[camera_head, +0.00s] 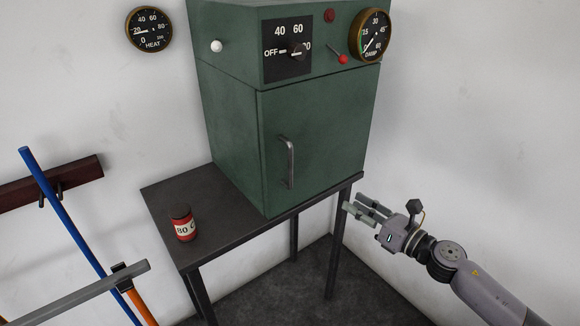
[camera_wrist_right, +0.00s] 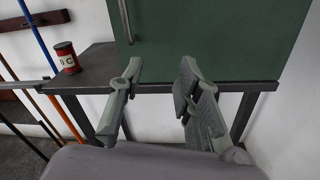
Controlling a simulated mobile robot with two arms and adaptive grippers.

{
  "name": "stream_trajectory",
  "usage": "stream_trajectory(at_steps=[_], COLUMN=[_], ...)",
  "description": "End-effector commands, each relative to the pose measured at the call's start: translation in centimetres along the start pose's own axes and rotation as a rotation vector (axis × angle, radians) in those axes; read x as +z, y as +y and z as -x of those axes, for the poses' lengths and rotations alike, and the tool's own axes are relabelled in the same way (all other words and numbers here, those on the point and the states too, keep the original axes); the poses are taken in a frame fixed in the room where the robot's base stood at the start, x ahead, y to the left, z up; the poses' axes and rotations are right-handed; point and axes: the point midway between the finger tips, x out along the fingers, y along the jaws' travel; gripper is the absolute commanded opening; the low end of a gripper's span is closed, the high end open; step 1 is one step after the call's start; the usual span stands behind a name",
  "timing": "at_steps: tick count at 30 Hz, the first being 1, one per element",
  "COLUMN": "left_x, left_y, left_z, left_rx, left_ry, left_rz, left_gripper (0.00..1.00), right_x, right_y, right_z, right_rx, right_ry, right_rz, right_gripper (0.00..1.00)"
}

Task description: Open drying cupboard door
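The green drying cupboard stands on a dark metal table, and its door (camera_head: 318,138) looks shut. A vertical metal bar handle (camera_head: 289,162) is on the left part of the door. The lower end of the handle also shows at the top of the right wrist view (camera_wrist_right: 126,22). My right gripper (camera_head: 353,202) is open and empty, to the right of the handle and below the door, by the table's right front corner. In the right wrist view its two fingers (camera_wrist_right: 158,90) are apart with nothing between them. My left gripper is not in view.
A red and dark tin (camera_head: 183,224) stands on the table's (camera_head: 166,200) left part. A control panel (camera_head: 288,50) with a knob, gauge and red-tipped lever is above the door. Blue and orange poles (camera_head: 62,208) lean at the left. The floor before the table is clear.

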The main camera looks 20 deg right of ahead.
Motion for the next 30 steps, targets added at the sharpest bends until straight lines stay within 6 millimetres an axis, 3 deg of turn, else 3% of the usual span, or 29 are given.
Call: stream_trajectory(at_steps=[1, 3, 6, 14, 30], left_x=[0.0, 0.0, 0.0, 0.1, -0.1], left_y=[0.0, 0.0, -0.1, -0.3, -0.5], left_z=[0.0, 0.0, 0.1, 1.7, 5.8], left_rx=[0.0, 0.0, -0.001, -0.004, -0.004], left_ry=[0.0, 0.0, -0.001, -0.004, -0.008], left_rz=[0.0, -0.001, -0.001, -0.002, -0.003], left_gripper=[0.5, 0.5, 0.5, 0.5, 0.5], right_x=[1.7, 3.0, 4.0, 4.6, 4.3], right_y=[2.1, 4.0, 5.3, 6.0, 7.4], right_z=[-0.1, -0.1, -0.3, -3.0, -13.9], right_rx=[0.053, 0.099, 0.13, 0.135, 0.132], right_ry=[-0.005, -0.01, -0.016, -0.021, -0.019], right_rz=[0.114, 0.224, 0.302, 0.313, 0.307], right_gripper=[0.31, 0.31, 0.31, 0.31, 0.31])
